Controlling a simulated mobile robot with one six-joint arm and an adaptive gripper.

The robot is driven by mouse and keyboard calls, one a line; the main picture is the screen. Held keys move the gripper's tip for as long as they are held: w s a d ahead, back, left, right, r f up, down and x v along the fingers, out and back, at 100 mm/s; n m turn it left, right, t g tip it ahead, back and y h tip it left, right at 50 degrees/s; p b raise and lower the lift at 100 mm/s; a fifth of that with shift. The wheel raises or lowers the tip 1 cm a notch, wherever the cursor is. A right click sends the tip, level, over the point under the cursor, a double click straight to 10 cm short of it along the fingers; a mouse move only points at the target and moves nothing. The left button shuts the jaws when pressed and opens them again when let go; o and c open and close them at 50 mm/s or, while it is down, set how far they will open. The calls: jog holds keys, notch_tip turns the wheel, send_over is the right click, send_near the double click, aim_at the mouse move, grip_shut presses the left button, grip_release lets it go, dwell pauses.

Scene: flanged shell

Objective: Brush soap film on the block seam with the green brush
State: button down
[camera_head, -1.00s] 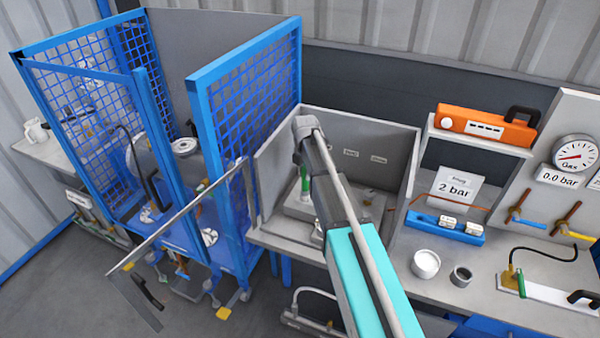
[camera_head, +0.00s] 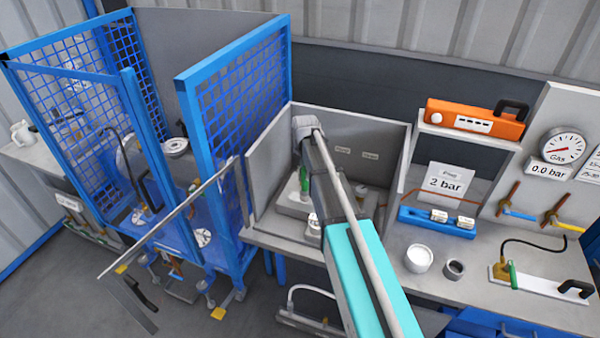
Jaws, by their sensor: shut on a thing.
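My arm reaches from the bottom into the grey open-front booth (camera_head: 262,205), and its wrist end is near the booth's back wall. My gripper's jaws are hidden behind my own arm, so what they hold does not show. A small upright green piece (camera_head: 304,178) shows just left of my arm, below the wrist. I cannot tell whether it is the green brush or a handle on the fixture. Below it a pale grey block (camera_head: 295,201) sits on the booth floor, partly covered by my arm. Its seam and any soap film cannot be made out.
A blue mesh cage (camera_head: 235,120) stands left of the booth.

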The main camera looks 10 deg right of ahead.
jog(key=shift+s+d, duration=0.3)
jog(key=shift+d, duration=0.2)
jog(key=shift+s+d, duration=0.45)
jog(key=shift+d, duration=0.35)
jog(key=shift+s+d, duration=0.4)
jog(key=shift+d, duration=0.35)
jog(key=shift+s+d, duration=0.45)
jog(key=shift+d, duration=0.35)
jog(key=shift+s+d, duration=0.45)
jog(key=shift+d, duration=0.4)
jog(key=shift+s+d, duration=0.45)
jog(key=shift+d, duration=0.3)
jog(key=shift+s+d, duration=0.45)
jog(key=shift+d, duration=0.25)
jog(key=shift+s+d, duration=0.1)
